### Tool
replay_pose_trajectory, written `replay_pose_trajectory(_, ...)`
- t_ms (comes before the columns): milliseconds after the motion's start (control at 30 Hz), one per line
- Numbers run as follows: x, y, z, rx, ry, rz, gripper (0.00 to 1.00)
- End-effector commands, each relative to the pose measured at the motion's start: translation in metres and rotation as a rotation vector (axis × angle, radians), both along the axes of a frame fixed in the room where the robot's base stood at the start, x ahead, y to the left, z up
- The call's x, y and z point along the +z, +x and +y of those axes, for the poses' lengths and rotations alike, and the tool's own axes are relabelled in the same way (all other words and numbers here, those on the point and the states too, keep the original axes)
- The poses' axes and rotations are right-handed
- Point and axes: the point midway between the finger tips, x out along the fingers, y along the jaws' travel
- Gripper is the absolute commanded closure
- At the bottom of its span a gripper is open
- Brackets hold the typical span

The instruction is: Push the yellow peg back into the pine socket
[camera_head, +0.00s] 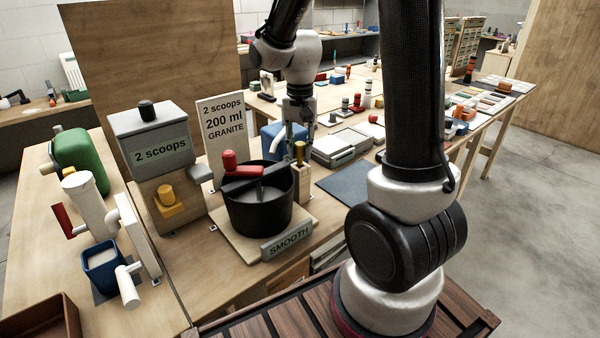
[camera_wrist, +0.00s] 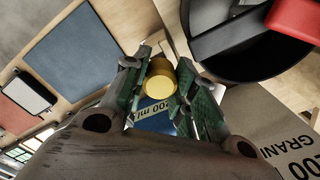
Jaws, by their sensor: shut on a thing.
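The yellow peg (camera_head: 299,152) stands upright at the top of the pine socket (camera_head: 303,186), a narrow pale wood block just right of the black pot. How deep it sits is hard to tell. My gripper (camera_head: 297,138) points down from above, its fingertips at the peg. In the wrist view the round yellow end of the peg (camera_wrist: 160,79) lies between my two green-padded fingers (camera_wrist: 157,88), which are shut on it. My fingers partly cover the peg's sides there.
The black pot (camera_head: 257,208) with a red-knobbed stirrer stands close left of the socket. A blue jug (camera_head: 273,137) is behind it, beside the "200 ml" sign (camera_head: 224,125). A dark blue mat (camera_head: 345,186) lies to the right, clear on top.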

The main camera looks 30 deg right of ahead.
Motion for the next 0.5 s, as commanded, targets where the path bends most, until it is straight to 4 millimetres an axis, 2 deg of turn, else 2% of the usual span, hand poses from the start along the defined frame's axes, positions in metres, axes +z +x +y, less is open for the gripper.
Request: replay_pose_trajectory(500, -0.0065, 0.0001, -0.0001, 0.0, 0.0, 0.0, 1.0)
